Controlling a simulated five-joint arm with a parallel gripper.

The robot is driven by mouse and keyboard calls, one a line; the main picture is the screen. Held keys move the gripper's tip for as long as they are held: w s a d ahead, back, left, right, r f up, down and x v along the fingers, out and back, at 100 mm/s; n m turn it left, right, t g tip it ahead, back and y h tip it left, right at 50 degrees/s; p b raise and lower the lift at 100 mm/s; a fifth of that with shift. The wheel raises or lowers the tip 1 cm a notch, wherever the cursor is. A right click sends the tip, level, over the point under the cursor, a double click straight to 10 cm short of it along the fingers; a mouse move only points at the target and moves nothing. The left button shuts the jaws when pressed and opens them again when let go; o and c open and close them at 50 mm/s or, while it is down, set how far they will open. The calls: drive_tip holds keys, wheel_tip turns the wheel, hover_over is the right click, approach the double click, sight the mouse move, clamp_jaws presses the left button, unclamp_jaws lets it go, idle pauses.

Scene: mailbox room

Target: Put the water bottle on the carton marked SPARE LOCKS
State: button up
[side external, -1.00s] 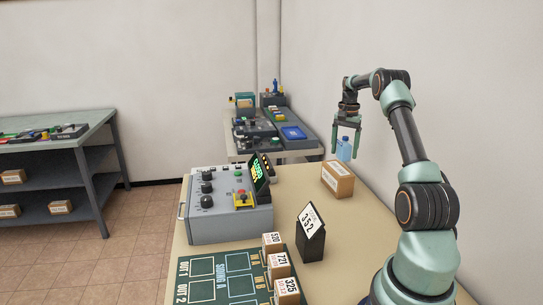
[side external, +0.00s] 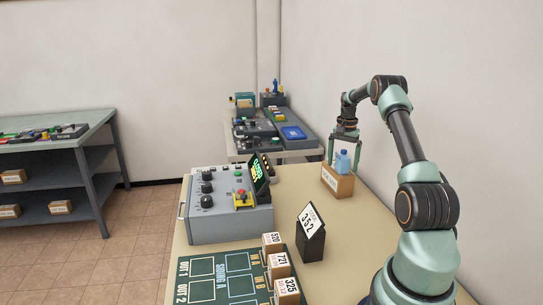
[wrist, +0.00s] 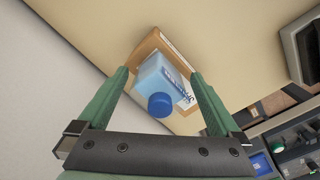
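The blue water bottle (side external: 343,162) stands upright on top of the brown carton (side external: 337,184). The wrist view shows the bottle (wrist: 166,82) from above, cap toward me, with the carton (wrist: 150,44) under it. The carton's white label is partly visible, but its words are too small to read. My gripper (side external: 344,158) is lowered around the bottle. Its fingers (wrist: 160,76) are spread on both sides of the bottle, with a gap visible in the side view.
A black stand with a 352 sign (side external: 311,234) and a grey control box (side external: 230,207) are on the same table. Small numbered boxes (side external: 280,265) line a green board (side external: 225,278). The wall is close to the right of the carton. Bare tabletop lies around the carton.

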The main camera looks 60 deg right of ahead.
drive_tip(key=shift+r, duration=0.1)
wheel_tip(320, 180, up, 12)
drive_tip(key=shift+w+r, duration=0.1)
drive_tip(key=w+a+r+n+t, duration=0.1)
drive_tip(key=w+a+r+n, duration=0.2)
drive_tip(key=a, duration=0.6)
drive_tip(key=w+a+r+n+t+h, duration=0.1)
drive_tip(key=w+a+r+n, duration=0.15)
drive_tip(key=a, duration=0.55)
drive_tip(key=w+a+r+n, duration=0.2)
drive_tip(key=a+r+n, duration=0.15)
drive_tip(key=a, duration=0.55)
drive_tip(key=s+a+f+n+t, duration=0.1)
drive_tip(key=s+a+f+n, duration=0.2)
drive_tip(key=a, duration=0.7)
drive_tip(key=s+a+f+n+t+y, duration=0.1)
drive_tip(key=s+a+f+n+t, duration=0.1)
drive_tip(key=s+a+n, duration=0.4)
drive_tip(key=a+f, duration=0.1)
drive_tip(key=a, duration=0.3)
drive_tip(key=shift+a+t, duration=0.2)
drive_tip(key=shift+t, duration=0.1)
drive_tip(key=shift+s, duration=0.1)
